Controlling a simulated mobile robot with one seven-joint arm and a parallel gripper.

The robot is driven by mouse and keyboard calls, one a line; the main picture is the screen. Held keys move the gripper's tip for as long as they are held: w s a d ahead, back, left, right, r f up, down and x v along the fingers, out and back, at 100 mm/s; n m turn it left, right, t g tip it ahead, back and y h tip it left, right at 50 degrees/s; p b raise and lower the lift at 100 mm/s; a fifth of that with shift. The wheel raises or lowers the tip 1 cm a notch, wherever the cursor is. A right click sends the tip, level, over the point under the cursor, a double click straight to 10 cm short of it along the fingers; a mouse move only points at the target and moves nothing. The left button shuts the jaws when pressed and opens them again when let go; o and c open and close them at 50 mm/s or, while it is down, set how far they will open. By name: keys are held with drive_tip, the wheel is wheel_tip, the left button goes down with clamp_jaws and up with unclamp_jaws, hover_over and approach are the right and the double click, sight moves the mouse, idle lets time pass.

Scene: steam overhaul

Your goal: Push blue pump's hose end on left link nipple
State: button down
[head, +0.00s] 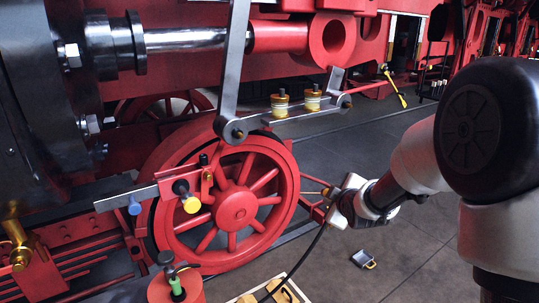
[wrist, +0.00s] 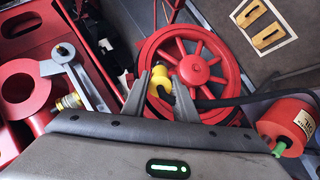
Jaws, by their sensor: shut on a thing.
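My gripper (head: 333,196) is right of the red spoked wheel (head: 237,208) in the head view. In the wrist view my gripper (wrist: 158,82) is shut on a yellow hose end (wrist: 160,84), with the black hose (wrist: 225,101) running off right. A grey link (head: 318,112) above the wheel carries two brass, yellow-banded fittings, the left one (head: 280,104) and the right one (head: 312,98). The hose end is apart from both. A grey bar (head: 125,199) at the left has a blue knob (head: 134,208) and a yellow knob (head: 191,204). I cannot make out a blue pump.
A red can (head: 176,288) with a green nozzle stands at the bottom; it also shows in the wrist view (wrist: 290,118). A wooden tray (head: 247,298) lies on the floor nearby, and a small metal item (head: 363,259) lies to its right. The floor right of the wheel is mostly clear.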

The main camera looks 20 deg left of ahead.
drive_tip(key=s+a+r+n+y+p, duration=0.1)
drive_tip(key=a+r+n+y, duration=0.2)
drive_tip(key=a, duration=0.7)
drive_tip(key=s+a+r+n+y+p, duration=0.1)
drive_tip(key=a+r+n+y+p, duration=0.1)
drive_tip(key=a+r+y, duration=0.4)
drive_tip(key=a+r+n, duration=0.1)
drive_tip(key=a+r, duration=0.2)
drive_tip(key=a, duration=0.1)
drive_tip(key=shift+s+a+r+y, duration=0.25)
drive_tip(key=shift+a+r+y, duration=0.1)
drive_tip(key=shift+r+y, duration=0.05)
drive_tip(key=shift+w+a, duration=0.25)
drive_tip(key=shift+b+x, duration=1.05)
drive_tip(key=shift+x, duration=0.05)
drive_tip(key=shift+w+a+r, duration=0.1)
drive_tip(key=shift+w+a, duration=0.05)
drive_tip(key=shift+a, duration=0.05)
